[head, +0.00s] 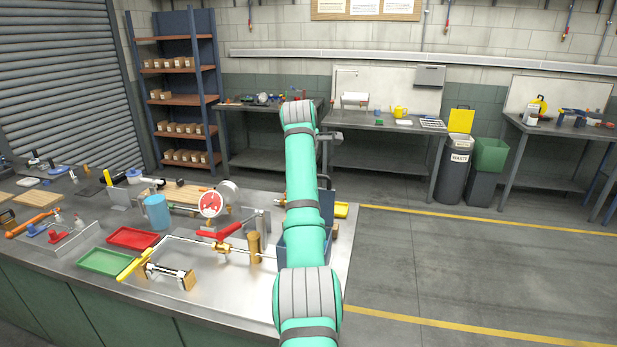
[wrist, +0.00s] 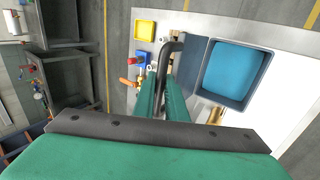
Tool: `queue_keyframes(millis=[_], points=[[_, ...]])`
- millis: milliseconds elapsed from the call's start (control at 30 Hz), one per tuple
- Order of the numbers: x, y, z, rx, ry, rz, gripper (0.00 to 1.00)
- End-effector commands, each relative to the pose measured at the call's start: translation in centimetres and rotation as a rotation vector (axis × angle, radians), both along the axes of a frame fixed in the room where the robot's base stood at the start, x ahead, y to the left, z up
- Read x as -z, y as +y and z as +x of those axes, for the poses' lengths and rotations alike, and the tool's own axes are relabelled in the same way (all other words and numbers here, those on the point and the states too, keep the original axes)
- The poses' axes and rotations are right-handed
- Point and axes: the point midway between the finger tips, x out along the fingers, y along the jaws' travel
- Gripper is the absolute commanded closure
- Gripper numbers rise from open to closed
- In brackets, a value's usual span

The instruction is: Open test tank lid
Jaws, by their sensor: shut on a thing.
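The test tank (wrist: 248,106) is a dark blue-grey open-topped box with blue water (wrist: 232,72) inside, right of my fingers in the wrist view. Its lid (wrist: 190,68) stands raised along the tank's left side, so the water is uncovered. A black bar handle (wrist: 171,58) is on the lid. My gripper (wrist: 164,92) is shut on this handle, with a teal finger on each side. In the head view my arm covers the gripper and much of the tank (head: 290,246); part of the raised dark lid (head: 327,204) shows right of the arm.
A yellow tray (wrist: 146,31), a blue-and-red fitting (wrist: 137,63) and an orange-handled part (wrist: 128,82) lie left of the lid. A wooden cylinder (head: 254,247) and a red-handled valve rod (head: 222,240) are left of the tank. Floor right of the bench is clear.

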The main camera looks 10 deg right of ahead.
Motion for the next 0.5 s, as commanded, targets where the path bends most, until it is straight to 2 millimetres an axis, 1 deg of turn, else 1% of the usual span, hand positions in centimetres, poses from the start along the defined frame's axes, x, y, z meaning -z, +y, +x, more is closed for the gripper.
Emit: queue_keyframes(millis=[33, 467, 500], points=[[1.16, -0.30, -0.23, 0.004, 0.024, 0.005, 1.00], [1.23, -0.39, -0.22, 0.005, 0.029, 0.007, 1.00], [1.23, -0.39, -0.22, 0.005, 0.029, 0.007, 0.86]])
